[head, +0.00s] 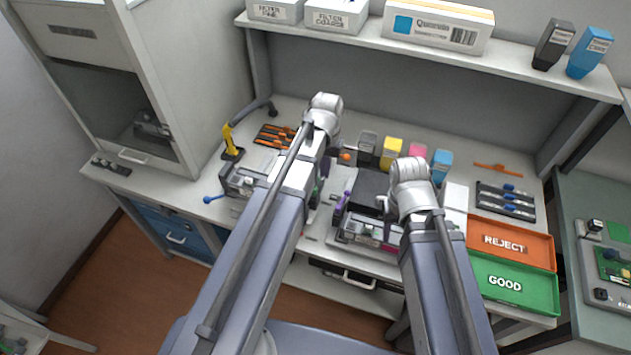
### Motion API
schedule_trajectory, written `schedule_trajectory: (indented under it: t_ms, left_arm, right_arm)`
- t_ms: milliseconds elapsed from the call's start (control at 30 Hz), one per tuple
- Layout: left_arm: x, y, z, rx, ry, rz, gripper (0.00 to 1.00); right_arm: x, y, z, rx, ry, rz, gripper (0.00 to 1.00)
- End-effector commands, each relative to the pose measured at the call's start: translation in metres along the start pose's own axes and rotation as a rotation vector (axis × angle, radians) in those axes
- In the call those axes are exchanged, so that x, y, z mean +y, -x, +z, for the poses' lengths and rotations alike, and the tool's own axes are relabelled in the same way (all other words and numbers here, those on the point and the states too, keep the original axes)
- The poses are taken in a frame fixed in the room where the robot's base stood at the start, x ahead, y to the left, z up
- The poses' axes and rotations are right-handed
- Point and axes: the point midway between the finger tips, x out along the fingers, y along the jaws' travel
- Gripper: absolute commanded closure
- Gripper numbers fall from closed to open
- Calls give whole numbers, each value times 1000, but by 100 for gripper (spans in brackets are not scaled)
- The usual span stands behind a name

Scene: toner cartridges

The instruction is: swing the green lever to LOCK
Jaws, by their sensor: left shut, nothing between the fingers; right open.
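I cannot clearly make out the green lever or a LOCK mark; my arms cover part of the bench devices. A grey device (240,181) with a blue-knobbed lever (208,199) stands left of my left arm. A second device (360,231) with a purple handle (342,203) stands between my arms. A lever with an orange knob (346,156) shows behind it. My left gripper (320,188) points down between the two devices, shut and empty, partly hidden by its arm. My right gripper (384,206) is open at the right side of the second device, its fingers small in view.
Black, yellow, pink and blue cartridges (391,152) stand at the back. An orange REJECT tray (510,243) and a green GOOD tray (514,287) lie at the right. A yellow-handled tool (229,140) stands at the left. A shelf (430,56) with boxes overhangs the bench.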

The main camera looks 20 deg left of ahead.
Motion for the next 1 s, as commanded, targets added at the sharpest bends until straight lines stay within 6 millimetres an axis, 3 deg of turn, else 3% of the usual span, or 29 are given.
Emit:
schedule_trajectory:
  t_ms: [1000]
  left_arm:
    - [-2,-16,-1,0,0,0,100]
  right_arm:
    - [-2,-16,-1,0,0,0,50]
